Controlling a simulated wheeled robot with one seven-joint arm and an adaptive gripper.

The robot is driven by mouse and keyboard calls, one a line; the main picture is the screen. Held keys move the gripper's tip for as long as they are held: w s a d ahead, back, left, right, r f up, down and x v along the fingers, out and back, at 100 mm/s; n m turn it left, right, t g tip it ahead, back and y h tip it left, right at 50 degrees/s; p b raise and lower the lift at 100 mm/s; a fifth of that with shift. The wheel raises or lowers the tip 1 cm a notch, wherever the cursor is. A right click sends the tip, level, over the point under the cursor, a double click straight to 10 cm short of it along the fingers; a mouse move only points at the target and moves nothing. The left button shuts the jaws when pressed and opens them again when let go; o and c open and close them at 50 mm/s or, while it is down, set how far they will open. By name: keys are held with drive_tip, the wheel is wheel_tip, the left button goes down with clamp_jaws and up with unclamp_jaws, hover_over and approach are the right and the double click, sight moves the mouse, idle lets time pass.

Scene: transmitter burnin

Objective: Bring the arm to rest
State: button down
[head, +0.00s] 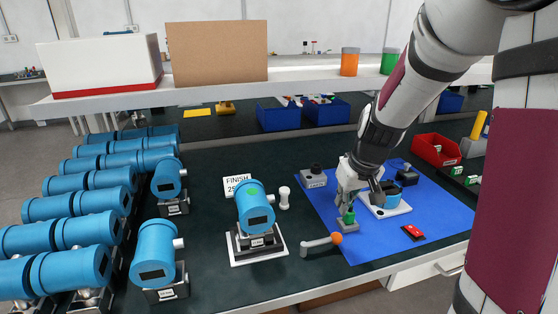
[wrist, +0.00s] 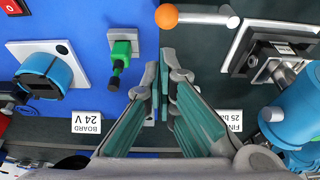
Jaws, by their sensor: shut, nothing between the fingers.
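My arm (head: 425,50) reaches down from the upper right in the head view. My gripper (head: 352,195) is low over the blue mat (head: 330,205), above and close to a small green-topped device on a grey base (head: 347,226). In the wrist view my gripper (wrist: 167,62) has its fingertips together with nothing between them. The green device (wrist: 121,48) stands left of the fingertips there, apart from them in the picture. The exact fingertip height is unclear.
A blue transmitter (head: 255,206) sits on a stand by the FINISH sign (head: 237,184). An orange-knobbed lever (head: 320,243) is near the mat. A white board (head: 392,208) holds a blue unit. Several blue transmitters (head: 75,265) fill the left. A shelf (head: 300,70) crosses behind.

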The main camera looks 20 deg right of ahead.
drive_tip(key=shift+r, duration=0.1)
drive_tip(key=s+a+r+p, duration=0.4)
drive_tip(key=s+a+r, duration=0.2)
drive_tip(key=r, duration=0.4)
drive_tip(key=s+a+r+p, duration=0.4)
drive_tip(key=s+r, duration=0.3)
drive_tip(key=s, duration=0.4)
drive_tip(key=s+a+r+p, duration=0.3)
drive_tip(key=s+r, duration=0.3)
drive_tip(key=s, duration=0.5)
drive_tip(key=shift+a+r+t+p, duration=0.3)
drive_tip(key=shift+a+r+p, duration=0.1)
drive_tip(key=shift+a, duration=0.1)
